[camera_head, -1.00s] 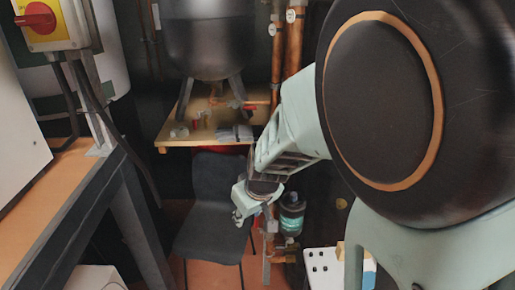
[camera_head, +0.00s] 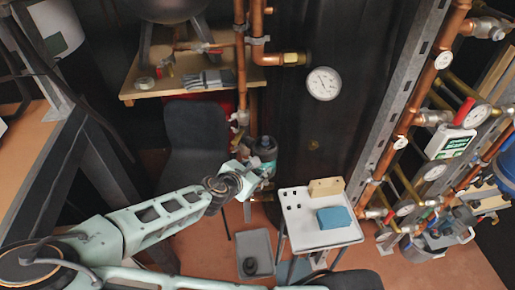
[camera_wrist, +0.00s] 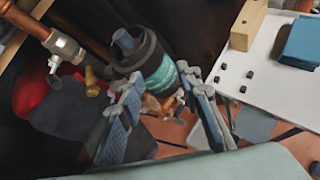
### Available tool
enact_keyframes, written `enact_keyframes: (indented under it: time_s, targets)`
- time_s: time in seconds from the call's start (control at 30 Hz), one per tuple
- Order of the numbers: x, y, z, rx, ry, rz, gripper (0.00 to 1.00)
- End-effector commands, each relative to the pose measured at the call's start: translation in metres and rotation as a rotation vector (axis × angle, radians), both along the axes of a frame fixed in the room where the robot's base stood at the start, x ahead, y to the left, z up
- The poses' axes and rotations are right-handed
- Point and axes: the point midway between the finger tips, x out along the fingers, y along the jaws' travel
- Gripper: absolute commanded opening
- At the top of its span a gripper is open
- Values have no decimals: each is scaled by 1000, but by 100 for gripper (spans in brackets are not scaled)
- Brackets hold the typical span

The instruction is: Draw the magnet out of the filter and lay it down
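The filter is a dark-capped canister with a teal body. It stands on the copper pipework in the head view (camera_head: 264,148) and shows larger in the wrist view (camera_wrist: 159,72). A dark stub (camera_wrist: 123,40) sticks out of its cap; I cannot tell for sure that this is the magnet. My gripper (camera_head: 264,177) is just in front of and below the filter in the head view. In the wrist view its two fingers (camera_wrist: 163,84) are spread with nothing held between them. The filter is beyond the fingertips, and I cannot tell if they touch it.
A white table (camera_head: 301,228) stands right of the filter, with a wooden block (camera_head: 326,187) and a blue block (camera_head: 334,217) on it. A dark chair (camera_head: 194,140) is behind on the left. Copper pipes (camera_head: 241,60) rise beside the filter. A grey tray (camera_head: 256,252) lies on the floor.

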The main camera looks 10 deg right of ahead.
Motion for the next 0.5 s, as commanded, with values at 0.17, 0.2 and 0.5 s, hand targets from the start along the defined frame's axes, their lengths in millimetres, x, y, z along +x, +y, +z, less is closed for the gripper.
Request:
enact_keyframes:
  time_s: [0.17, 0.2, 0.5]
  targets:
    - [16, 8, 25, -217, -13, 166, 32]
    - [18, 10, 29, -248, -15, 190, 32]
    - [32, 10, 32, -318, -20, 242, 32]
